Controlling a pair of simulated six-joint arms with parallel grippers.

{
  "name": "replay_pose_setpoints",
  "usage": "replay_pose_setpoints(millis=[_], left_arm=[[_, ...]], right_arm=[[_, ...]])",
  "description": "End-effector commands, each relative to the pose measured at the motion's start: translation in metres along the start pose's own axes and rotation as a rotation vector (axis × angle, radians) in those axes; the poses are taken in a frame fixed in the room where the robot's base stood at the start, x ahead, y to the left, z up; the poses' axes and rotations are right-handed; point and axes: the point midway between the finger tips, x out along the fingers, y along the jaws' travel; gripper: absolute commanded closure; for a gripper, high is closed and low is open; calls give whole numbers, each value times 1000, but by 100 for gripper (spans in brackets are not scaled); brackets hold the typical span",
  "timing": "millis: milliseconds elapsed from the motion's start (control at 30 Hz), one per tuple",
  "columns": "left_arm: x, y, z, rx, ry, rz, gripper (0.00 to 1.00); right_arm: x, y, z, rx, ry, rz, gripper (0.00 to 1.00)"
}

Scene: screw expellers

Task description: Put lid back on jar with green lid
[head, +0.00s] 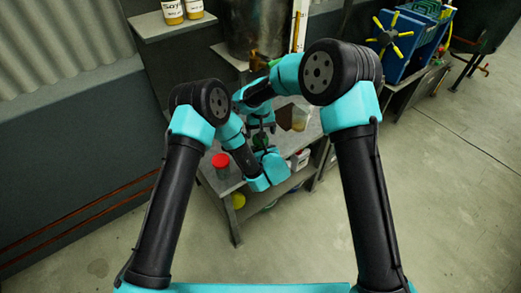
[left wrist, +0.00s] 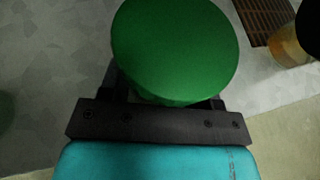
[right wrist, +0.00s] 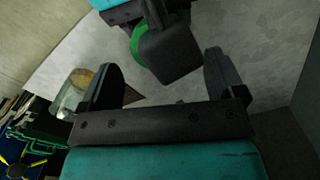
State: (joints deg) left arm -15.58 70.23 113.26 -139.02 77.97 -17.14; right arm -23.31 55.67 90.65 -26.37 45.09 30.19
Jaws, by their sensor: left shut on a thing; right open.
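The green lid (left wrist: 175,50) fills the upper middle of the left wrist view, seen from its top. My left gripper (left wrist: 165,92) is shut on it, with dark fingers at both sides. In the head view the green lid (head: 260,141) is small and partly hidden by my arms. Its edge also shows in the right wrist view (right wrist: 136,42), behind a dark left finger. My right gripper (right wrist: 160,72) is open and empty, with the lid and left gripper just beyond its fingers. A clear container with yellowish contents (right wrist: 72,92) is left of the right fingers; I cannot tell whether it is the lid's jar.
A red-lidded jar (head: 221,164) stands on the grey table near its left part. The yellowish container (head: 299,117) is on the right part. Two labelled jars (head: 173,10) sit on a shelf at the back left. My two arms are close together over the table.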

Motion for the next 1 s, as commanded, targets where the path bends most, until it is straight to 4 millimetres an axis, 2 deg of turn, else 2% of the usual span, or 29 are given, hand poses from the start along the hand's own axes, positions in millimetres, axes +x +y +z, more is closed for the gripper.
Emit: replay_pose_setpoints(millis=[100, 233, 633, 1000], left_arm=[[0, 0, 0, 0, 0, 0, 100], [0, 0, 0, 0, 0, 0, 100], [0, 0, 0, 0, 0, 0, 100], [0, 0, 0, 0, 0, 0, 100]], right_arm=[[17, 0, 1, 0, -2, 1, 12], [30, 0, 0, 0, -1, 0, 12], [35, 0, 0, 0, 0, 0, 13], [35, 0, 0, 0, 0, 0, 48]])
